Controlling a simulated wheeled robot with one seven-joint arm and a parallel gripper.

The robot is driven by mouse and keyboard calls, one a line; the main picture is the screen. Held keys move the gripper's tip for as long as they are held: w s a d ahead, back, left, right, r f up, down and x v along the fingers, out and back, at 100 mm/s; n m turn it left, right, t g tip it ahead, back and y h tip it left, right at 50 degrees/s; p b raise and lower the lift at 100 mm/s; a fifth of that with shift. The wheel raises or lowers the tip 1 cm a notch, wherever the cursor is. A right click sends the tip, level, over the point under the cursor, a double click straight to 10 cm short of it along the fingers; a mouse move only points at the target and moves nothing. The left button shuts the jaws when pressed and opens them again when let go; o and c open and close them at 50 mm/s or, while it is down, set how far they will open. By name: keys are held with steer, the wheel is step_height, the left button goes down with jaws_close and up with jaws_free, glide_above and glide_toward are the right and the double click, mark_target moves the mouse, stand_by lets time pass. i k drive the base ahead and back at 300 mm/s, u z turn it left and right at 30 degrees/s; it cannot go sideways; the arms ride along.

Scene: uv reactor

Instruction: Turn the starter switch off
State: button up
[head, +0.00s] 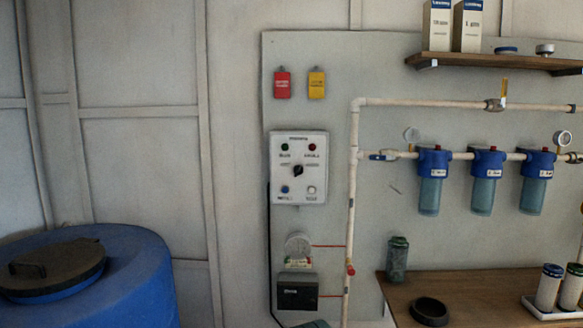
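A white control panel (312,195) is fixed to the grey wall board near the middle of the head view. It carries a black rotary switch (297,170) at its centre, with a small pointer that looks tilted. Around the switch are a green button (284,147), a red button (312,147), a blue button (284,189) and a white button (311,190). The labels are too small to read, so I cannot tell which control is the starter switch or its setting. My gripper is not in view.
A blue barrel (140,275) stands at lower left. A vertical white pipe (351,200) runs just right of the panel. A dark box (298,291) hangs below. A wooden bench (470,290) with a dark canister (397,259) is at lower right. Blue filters (434,165) hang above it.

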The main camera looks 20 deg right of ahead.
mark_target(298, 169)
steer(key=z, duration=0.9)
steer(key=i, duration=0.9)
steer(key=z, duration=0.9)
